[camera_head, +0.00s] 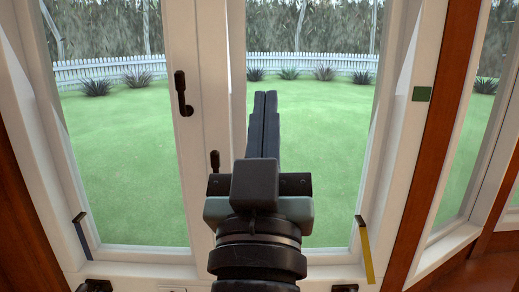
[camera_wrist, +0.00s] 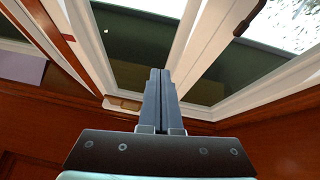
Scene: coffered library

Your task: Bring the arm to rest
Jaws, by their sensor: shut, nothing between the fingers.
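My gripper (camera_head: 265,96) stands in front of a white-framed window in the head view, its fingers pointing up and away. The two dark fingers lie side by side with nothing between them. The wrist view also shows my gripper (camera_wrist: 160,74) shut and empty, with the window frame beyond the fingertips. My wrist hides part of the lower window frame in the head view. I cannot tell how far the fingertips are from the glass.
The white window frame (camera_head: 212,60) has a dark handle (camera_head: 182,95) left of my gripper. A wooden post (camera_head: 440,130) stands at the right. Brown wood panelling (camera_wrist: 50,110) lies below the window in the wrist view. Lawn and a white fence show outside.

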